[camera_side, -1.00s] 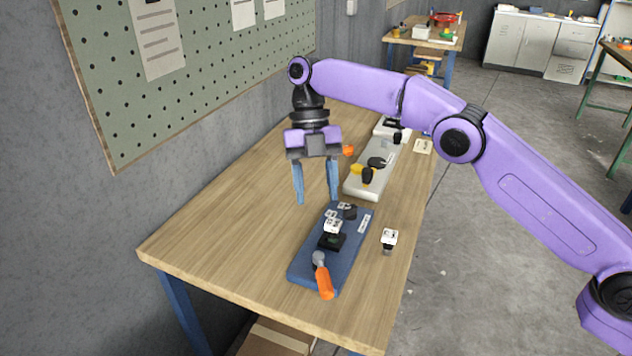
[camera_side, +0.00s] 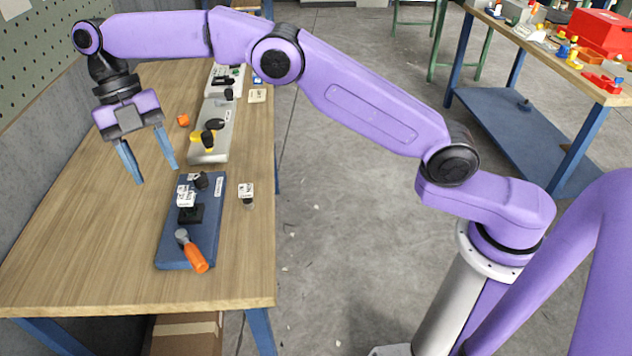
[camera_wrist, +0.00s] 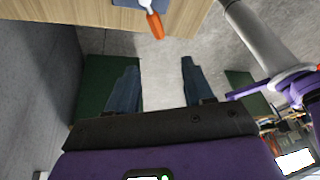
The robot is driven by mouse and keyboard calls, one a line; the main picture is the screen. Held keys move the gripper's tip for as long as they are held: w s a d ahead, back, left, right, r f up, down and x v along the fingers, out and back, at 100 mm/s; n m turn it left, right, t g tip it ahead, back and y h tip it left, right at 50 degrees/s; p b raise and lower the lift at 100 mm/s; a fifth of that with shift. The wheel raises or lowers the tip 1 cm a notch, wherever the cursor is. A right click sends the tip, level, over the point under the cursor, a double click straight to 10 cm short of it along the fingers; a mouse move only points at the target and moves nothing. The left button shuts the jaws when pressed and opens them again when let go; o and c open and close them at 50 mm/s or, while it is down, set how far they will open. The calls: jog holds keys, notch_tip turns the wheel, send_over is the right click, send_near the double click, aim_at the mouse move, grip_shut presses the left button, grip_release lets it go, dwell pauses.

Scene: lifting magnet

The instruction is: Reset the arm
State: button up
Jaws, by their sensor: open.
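My gripper (camera_side: 157,175) is open and empty, its two blue fingers pointing down above the wooden table (camera_side: 95,235), to the left of the blue board's far end. The wrist view shows the same open fingers (camera_wrist: 158,65) with nothing between them. The blue board (camera_side: 175,250) carries a black block (camera_side: 190,214), white printed cubes (camera_side: 185,196), a dark knob (camera_side: 201,181) and an orange-handled tool (camera_side: 195,258) with a grey round head. The orange handle also shows at the top of the wrist view (camera_wrist: 155,24). Which of these is the lifting magnet, I cannot tell.
A small white-topped piece (camera_side: 246,191) stands right of the blue board. A pegboard wall borders the left. The table's near-left area is bare.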

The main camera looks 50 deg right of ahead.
jog(key=s+d+r+m+t, duration=0.1)
jog(key=s+d+r+m, duration=0.1)
jog(key=s+d+m, duration=0.45)
jog(key=s+d+r+m+t, duration=0.1)
jog(key=s+d+m, duration=0.25)
jog(key=s, duration=0.55)
jog(key=s+d+f+m+t, duration=0.1)
jog(key=s+d+f+m, duration=0.2)
jog(key=s+d, duration=0.5)
jog(key=s+d+f+m+t, duration=0.1)
jog(key=s+d+f+m, duration=0.2)
jog(key=s+d+m, duration=0.3)
jog(key=s+d, duration=0.3)
jog(key=s, duration=0.1)
jog(key=shift+d+f, duration=0.15)
jog(key=shift+d, duration=0.1)
notch_tip(320, 180, up, 3)
jog(key=n, duration=2.1)
send_over(194, 253)
jog(key=shift+h, duration=0.4)
notch_tip(194, 253, down, 17)
jog(key=shift+f, duration=0.1)
